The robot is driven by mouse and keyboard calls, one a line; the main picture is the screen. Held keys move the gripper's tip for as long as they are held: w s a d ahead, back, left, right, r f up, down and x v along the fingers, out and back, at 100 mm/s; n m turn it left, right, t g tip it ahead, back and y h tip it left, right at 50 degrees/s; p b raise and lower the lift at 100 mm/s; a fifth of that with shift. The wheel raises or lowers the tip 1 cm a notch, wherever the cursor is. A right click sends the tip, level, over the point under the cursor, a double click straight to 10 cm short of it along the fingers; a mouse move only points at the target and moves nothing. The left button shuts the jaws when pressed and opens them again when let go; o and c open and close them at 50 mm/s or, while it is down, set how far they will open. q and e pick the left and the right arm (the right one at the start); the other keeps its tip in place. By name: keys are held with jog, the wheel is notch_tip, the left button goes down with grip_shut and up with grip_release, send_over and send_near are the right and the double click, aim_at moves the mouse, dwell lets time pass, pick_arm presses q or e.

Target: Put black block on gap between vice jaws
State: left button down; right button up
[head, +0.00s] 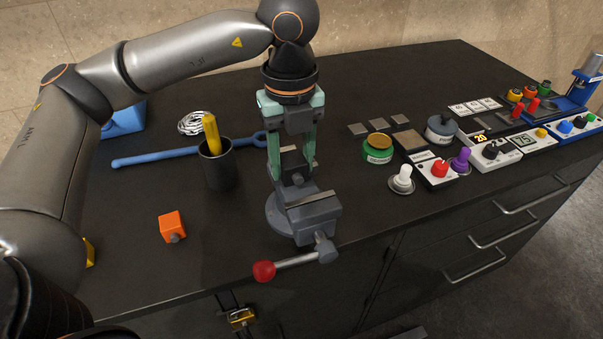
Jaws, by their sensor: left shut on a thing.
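My left gripper (292,170) points down over the vice with its two green fingers shut on a small dark thing, which I take to be the black block (297,181). The fingers and the vice hide much of it. The grey vice (315,213) stands at the table's front edge, below and in front of the fingertips. Its handle with a red ball (264,271) sticks out to the left. The fingertips are at the jaws; I cannot tell whether the block touches them. My right gripper is not in view.
On the dark table (120,230) a black cup (219,165) with a yellow handle stands left of the vice. A blue wrench (160,157) lies behind it and an orange block (172,226) lies at left front. Jars, knobs and switch boxes (437,172) fill the right side.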

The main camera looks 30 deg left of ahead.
aim_at(301, 192)
pick_arm(q)
jog(key=w+f, duration=0.2)
jog(key=f, duration=0.1)
jog(key=shift+w+f, duration=0.1)
jog(key=shift+w, duration=0.25)
notch_tip(301, 192, down, 3)
jog(key=shift+w+f+p, duration=0.1)
jog(key=shift+p, duration=0.4)
jog(key=shift+f, duration=0.15)
jog(key=shift+f+b, duration=0.2)
jog(key=shift+b, duration=0.15)
jog(key=shift+c, duration=1.6)
grip_release()
jog(key=shift+r, duration=0.15)
notch_tip(301, 192, up, 12)
jog(key=shift+r, duration=0.2)
